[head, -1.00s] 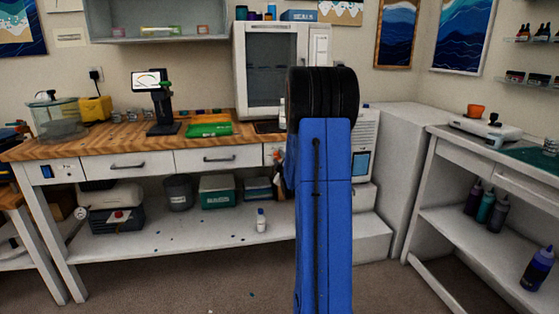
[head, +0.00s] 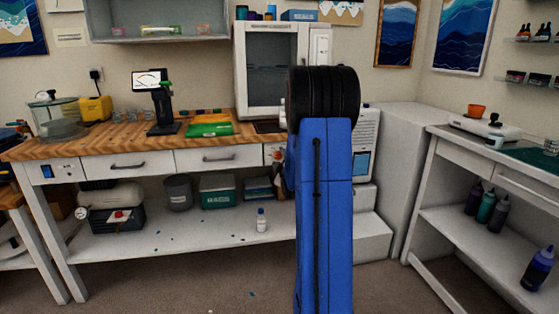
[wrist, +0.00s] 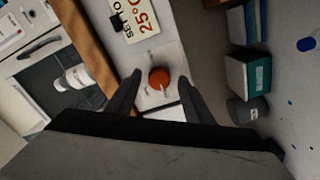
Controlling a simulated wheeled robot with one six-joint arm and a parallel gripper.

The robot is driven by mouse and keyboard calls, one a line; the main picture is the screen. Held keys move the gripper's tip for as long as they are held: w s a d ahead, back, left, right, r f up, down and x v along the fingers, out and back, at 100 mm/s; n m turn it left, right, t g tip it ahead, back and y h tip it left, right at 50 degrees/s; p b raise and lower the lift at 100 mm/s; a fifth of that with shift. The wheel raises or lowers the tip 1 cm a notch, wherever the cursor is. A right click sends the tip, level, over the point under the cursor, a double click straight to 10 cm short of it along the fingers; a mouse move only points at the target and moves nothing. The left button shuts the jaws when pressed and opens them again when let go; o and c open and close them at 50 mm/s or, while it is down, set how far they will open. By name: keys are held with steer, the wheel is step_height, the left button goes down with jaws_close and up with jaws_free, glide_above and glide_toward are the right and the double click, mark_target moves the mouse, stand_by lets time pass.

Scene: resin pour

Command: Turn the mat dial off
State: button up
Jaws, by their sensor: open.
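The mat dial (wrist: 159,78) is a round red-orange knob on a pale panel in the wrist view. A pale mark shows beside it, and its exact setting is too small to read. My gripper (wrist: 159,73) is open, with one dark finger on either side of the dial. I cannot tell whether either finger touches it. A sign reading "SET TO 25°C" (wrist: 138,16) is just above the dial. In the head view, my blue arm hides most of this area.
The wooden workbench (head: 75,146) stands along the wall, with drawers below its top. A teal box (head: 217,191), a grey bin (head: 178,192) and a small white bottle (head: 261,220) stand on its lower shelf. A white cabinet (head: 271,70) stands at the back. The floor in front is mostly clear.

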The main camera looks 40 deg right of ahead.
steer(key=v, duration=1.7)
steer(key=shift+d, duration=0.1)
steer(key=s+a+m+g+y, duration=0.2)
steer(key=a+y, duration=0.1)
steer(key=a, duration=0.8)
steer(key=s+a+m+g+y, duration=0.1)
steer(key=s+a+g+y, duration=0.15)
steer(key=a, duration=0.85)
steer(key=s+a+m+g+y, duration=0.1)
steer(key=s+a+g+y, duration=0.1)
steer(key=s+a, duration=0.6)
steer(key=s+a+f+m+g+y, duration=0.1)
steer(key=s+a+g, duration=0.3)
steer(key=s+a, duration=0.5)
steer(key=s+y, duration=0.1)
steer(key=s, duration=0.3)
steer(key=shift+s+f+m, duration=0.2)
steer(key=shift+s+m, duration=0.15)
steer(key=shift+m, duration=0.05)
